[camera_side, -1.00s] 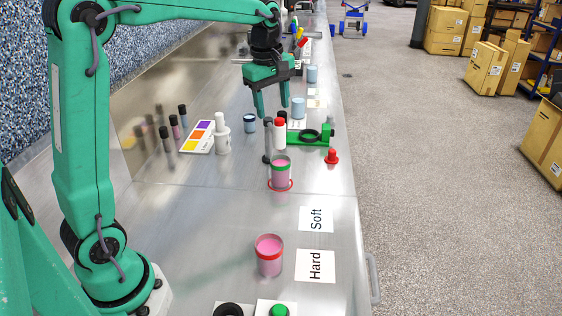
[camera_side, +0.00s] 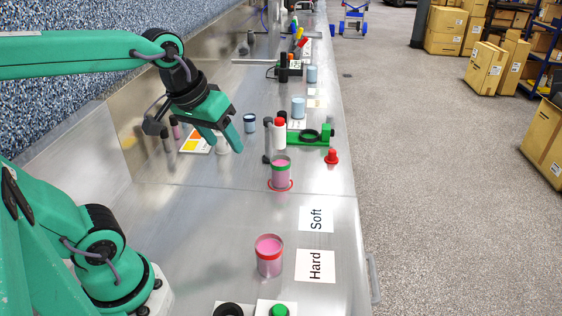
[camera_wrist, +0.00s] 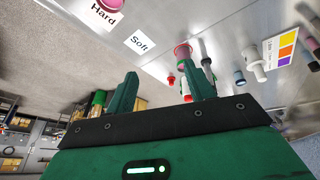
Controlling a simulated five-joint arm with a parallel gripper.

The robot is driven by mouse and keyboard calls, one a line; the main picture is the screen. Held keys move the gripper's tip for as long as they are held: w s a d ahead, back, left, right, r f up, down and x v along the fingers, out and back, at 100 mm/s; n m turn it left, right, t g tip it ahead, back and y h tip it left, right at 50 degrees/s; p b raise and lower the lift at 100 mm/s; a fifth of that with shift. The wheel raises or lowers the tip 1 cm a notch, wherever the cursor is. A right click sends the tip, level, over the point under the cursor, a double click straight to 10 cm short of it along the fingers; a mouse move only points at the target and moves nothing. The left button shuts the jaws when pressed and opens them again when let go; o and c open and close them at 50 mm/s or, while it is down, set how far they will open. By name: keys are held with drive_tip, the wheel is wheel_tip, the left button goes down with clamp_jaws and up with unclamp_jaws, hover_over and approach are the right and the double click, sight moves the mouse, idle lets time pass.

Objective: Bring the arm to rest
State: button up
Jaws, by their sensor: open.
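My gripper (camera_side: 222,142) is green, open and empty in the side view. It hangs tilted above the left part of the steel bench, in front of a colour chart (camera_side: 196,142) and a white bottle (camera_side: 223,148) that it partly hides. In the wrist view my gripper (camera_wrist: 165,90) shows two separate green fingers with nothing between them.
A pink reel with a green band (camera_side: 281,172) stands in a red ring, and one with a red band (camera_side: 269,256) stands by the "Hard" card (camera_side: 315,266). The "Soft" card (camera_side: 316,219) lies behind it. A green fixture (camera_side: 312,135) and red cone (camera_side: 331,157) are at right.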

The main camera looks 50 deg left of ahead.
drive_tip(key=s+f+m, duration=0.1)
drive_tip(key=s+m, duration=0.1)
drive_tip(key=s+d+f+m, duration=0.1)
drive_tip(key=s, duration=0.1)
drive_tip(key=shift+s+f+m+t, duration=0.1)
drive_tip(key=shift+f+m+t, duration=0.2)
drive_tip(key=shift+t, duration=0.1)
drive_tip(key=shift+c, duration=0.4)
idle(0.4)
